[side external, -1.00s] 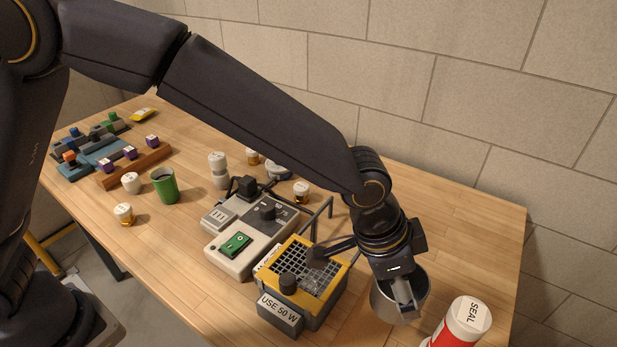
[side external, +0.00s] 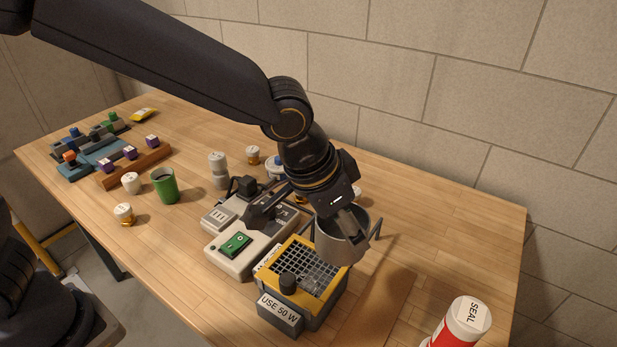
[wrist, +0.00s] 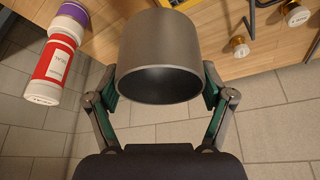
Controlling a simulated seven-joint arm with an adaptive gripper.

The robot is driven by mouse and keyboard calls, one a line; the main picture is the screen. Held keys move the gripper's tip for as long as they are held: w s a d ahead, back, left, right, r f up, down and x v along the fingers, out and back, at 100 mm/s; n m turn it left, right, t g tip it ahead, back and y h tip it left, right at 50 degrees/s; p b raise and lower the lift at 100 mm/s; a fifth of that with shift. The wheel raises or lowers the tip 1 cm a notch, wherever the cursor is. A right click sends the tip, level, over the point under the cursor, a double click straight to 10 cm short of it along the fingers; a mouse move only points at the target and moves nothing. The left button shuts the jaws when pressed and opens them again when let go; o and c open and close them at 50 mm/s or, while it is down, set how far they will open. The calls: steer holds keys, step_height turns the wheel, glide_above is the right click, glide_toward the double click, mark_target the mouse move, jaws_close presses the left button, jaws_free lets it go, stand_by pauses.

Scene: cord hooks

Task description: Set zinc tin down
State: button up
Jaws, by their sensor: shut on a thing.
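The zinc tin is a grey metal cup (side external: 338,246) in the side view, its rim tilted. It overlaps the back right corner of the yellow-topped box, and it appears held above the table. My gripper (side external: 350,222) is shut on it. In the wrist view the tin (wrist: 160,48) fills the upper middle, its dark mouth towards the camera. A finger of my gripper (wrist: 161,85) presses each side of it. The tin's base is not clearly seen.
The yellow-topped box (side external: 303,275) labelled USE 50 W sits just below and left of the tin. A grey unit with a green switch (side external: 236,245) is left of it. A red and white SEAL canister (side external: 462,325) stands at right.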

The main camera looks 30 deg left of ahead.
steer(key=a+r+n+y, duration=0.1)
steer(key=a+n+y, duration=0.4)
steer(key=a+n, duration=1.3)
steer(key=s+a+n+g+y, duration=0.15)
steer(key=s+a+n, duration=0.3)
steer(key=a, duration=0.65)
steer(key=s+a+n+g, duration=0.3)
steer(key=s+a+n, duration=0.15)
steer(key=a, duration=0.65)
steer(key=f, duration=1.8)
steer(key=shift+s+f, duration=0.1)
steer(key=shift+s, duration=0.15)
steer(key=shift+f, duration=0.1)
steer(key=o, duration=1.2)
steer(key=shift+c, duration=0.2)
